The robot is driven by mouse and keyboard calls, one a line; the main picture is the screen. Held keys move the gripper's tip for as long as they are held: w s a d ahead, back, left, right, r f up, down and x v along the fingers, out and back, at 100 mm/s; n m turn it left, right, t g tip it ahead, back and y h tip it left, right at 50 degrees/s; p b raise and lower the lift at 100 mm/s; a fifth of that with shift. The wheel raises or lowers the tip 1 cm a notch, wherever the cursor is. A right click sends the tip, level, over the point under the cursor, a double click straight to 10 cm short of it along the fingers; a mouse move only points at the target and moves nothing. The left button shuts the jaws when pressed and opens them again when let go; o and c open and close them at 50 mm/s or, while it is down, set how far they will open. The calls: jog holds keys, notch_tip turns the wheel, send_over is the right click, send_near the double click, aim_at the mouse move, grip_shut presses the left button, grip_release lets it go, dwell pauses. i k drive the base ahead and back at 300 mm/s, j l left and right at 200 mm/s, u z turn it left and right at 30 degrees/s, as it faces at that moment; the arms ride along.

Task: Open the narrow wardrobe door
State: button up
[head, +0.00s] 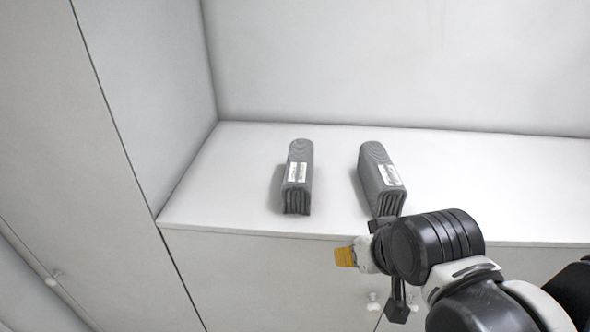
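Tall white wardrobe panels (75,150) fill the left side of the head view, split by long dark seams. A small pale knob (55,278) sits low at the left, near a seam. The panels look closed; I cannot tell which one is the narrow door. My gripper (347,257) is at the lower middle right, in front of the cabinet below the shelf, with an orange tip pointing left. It is well apart from the left knob. Its fingers are seen side-on and partly hidden by the arm, so their opening is unclear.
A white shelf top (235,190) holds two grey ribbed objects with labels, one on the left (298,178) and one on the right (381,180). Below it, the cabinet front carries two small knobs, one left (374,302) and one right (413,302), close to my gripper.

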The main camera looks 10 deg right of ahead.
aim_at(71, 191)
jog(key=u, duration=1.6)
jog(key=i+l+u, duration=0.15)
jog(key=i, duration=0.25)
jog(key=i+u, duration=0.15)
jog(key=i, duration=0.2)
